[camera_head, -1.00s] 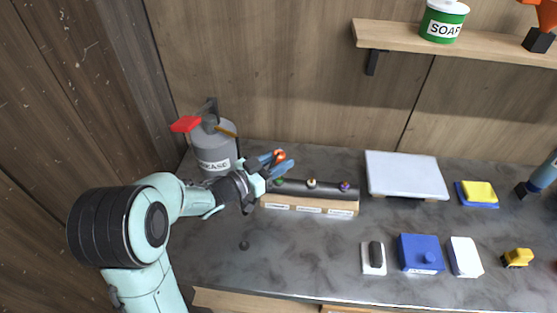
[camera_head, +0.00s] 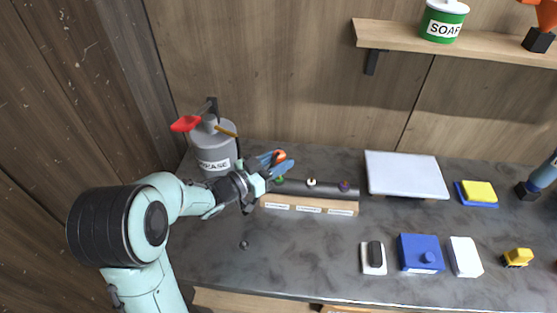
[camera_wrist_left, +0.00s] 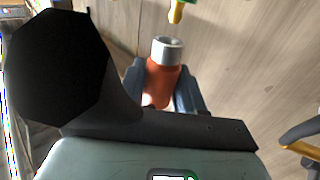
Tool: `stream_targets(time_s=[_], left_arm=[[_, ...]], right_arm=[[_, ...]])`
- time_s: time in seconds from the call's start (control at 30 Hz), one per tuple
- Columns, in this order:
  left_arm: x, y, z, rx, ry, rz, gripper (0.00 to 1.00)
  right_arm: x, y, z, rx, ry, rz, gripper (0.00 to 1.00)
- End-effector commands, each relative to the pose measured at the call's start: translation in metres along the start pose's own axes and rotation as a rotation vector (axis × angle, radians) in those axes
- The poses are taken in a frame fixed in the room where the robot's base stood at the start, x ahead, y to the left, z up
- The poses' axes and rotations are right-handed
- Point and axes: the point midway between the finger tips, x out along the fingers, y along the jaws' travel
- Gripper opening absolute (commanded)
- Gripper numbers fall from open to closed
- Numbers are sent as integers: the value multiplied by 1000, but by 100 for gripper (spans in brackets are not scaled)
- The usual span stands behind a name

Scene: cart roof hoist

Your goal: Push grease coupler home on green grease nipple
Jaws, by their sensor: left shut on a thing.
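My left gripper (camera_head: 277,163) is shut on the orange grease coupler (camera_head: 279,155), just above the left end of the dark pipe. In the left wrist view the coupler (camera_wrist_left: 162,75) sits between the fingers, its silver open mouth facing up the picture. The green grease nipple (camera_head: 279,180) is the leftmost of the three nipples on the pipe, partly hidden by the gripper. In the left wrist view its brass tip and green base (camera_wrist_left: 177,12) lie just beyond the coupler's mouth, a little to the right, with a small gap. My right gripper is not in view.
The dark pipe (camera_head: 328,189) rests on a labelled wooden block (camera_head: 310,206), with white (camera_head: 312,182) and purple (camera_head: 345,185) nipples beside the green one. A grey grease can (camera_head: 212,150) stands close behind the gripper. The counter's front left is mostly clear.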

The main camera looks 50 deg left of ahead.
Motion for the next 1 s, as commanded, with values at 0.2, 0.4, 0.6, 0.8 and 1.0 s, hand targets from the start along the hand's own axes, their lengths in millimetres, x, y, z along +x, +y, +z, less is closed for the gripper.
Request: stream_targets(time_s=[0.2, 0.4, 0.6, 0.8, 1.0], left_arm=[[0, 0, 6, 0, 0, 1, 1], [0, 0, 11, 0, 0, 0, 1], [0, 0, 16, 0, 0, 0, 1], [0, 0, 21, 0, 0, 0, 1], [0, 0, 26, 0, 0, 0, 1]], right_arm=[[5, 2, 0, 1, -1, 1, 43], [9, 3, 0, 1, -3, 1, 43], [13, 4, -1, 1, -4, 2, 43], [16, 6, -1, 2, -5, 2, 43], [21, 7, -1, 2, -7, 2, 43]])
